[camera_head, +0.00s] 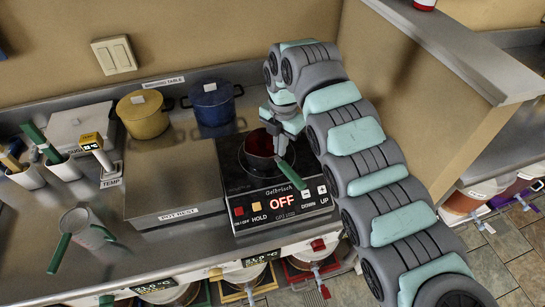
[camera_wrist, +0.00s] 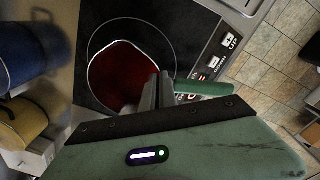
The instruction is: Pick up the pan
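The pan (camera_head: 259,146) is a small pot with dark red contents, standing on the black hob (camera_head: 233,179). Its green handle (camera_head: 291,174) points toward the front right. In the wrist view, the pan (camera_wrist: 115,75) sits over a ring marking and its handle (camera_wrist: 205,88) extends right. My gripper (camera_head: 283,145) is at the pan's handle side, pointing down. In the wrist view, my gripper's dark fingers (camera_wrist: 158,90) are close together and overlap the joint of pan and handle. They hide that part, so I cannot tell whether they grip it.
A steel pot rest (camera_head: 165,180) lies left of the hob. A yellow pot (camera_head: 143,116) and a blue pot (camera_head: 212,104) stand behind it. A metal jug (camera_head: 84,225) with a green handle stands at the front left. A raised wall ledge (camera_head: 460,50) is at right.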

